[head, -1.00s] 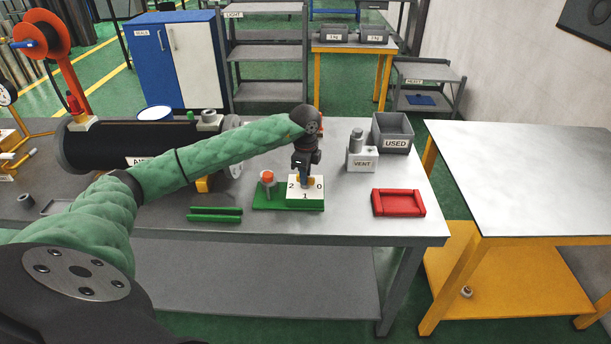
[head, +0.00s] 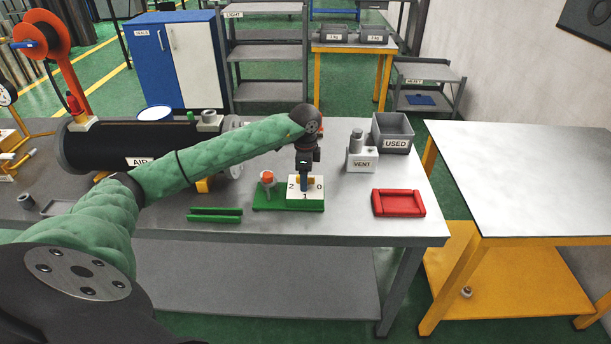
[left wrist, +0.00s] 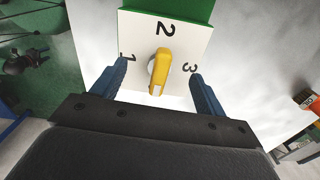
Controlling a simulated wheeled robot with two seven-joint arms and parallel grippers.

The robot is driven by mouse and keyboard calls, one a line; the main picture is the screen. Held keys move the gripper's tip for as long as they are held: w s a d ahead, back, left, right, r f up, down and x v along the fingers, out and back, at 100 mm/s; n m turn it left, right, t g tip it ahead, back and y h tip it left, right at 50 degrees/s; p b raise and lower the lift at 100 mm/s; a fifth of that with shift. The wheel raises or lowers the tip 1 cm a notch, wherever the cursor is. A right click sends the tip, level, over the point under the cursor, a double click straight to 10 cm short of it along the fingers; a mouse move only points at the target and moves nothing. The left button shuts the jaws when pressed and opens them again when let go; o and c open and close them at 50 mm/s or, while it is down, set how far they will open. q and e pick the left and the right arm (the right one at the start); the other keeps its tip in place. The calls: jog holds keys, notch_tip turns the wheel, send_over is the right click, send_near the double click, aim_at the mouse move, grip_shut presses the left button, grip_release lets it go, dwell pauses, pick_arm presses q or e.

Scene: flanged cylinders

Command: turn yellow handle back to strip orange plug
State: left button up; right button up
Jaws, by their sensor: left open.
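The yellow handle (left wrist: 160,72) sits on top of a white block (head: 306,194) marked with numerals, on a green base (head: 290,205). In the left wrist view the handle lies in line with the numeral 2. My left gripper (left wrist: 157,74) is open, with one blue finger on each side of the handle and visible gaps between. In the head view the gripper (head: 304,184) points down over the block and hides part of the handle. The orange plug (head: 267,175) is on a grey fitting left of the block. My right gripper is not in view.
A red tray (head: 398,193) is at the right front. The VENT block (head: 362,160) and the grey USED bin (head: 408,145) stand behind it. A green channel piece (head: 214,219) lies at the left front. The black AIR cylinder (head: 85,148) lies behind my arm.

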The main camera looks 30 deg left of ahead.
pick_arm(q)
jog(key=shift+r+p, duration=1.2)
jog(key=shift+r, duration=1.65)
jog(key=shift+d, duration=0.1)
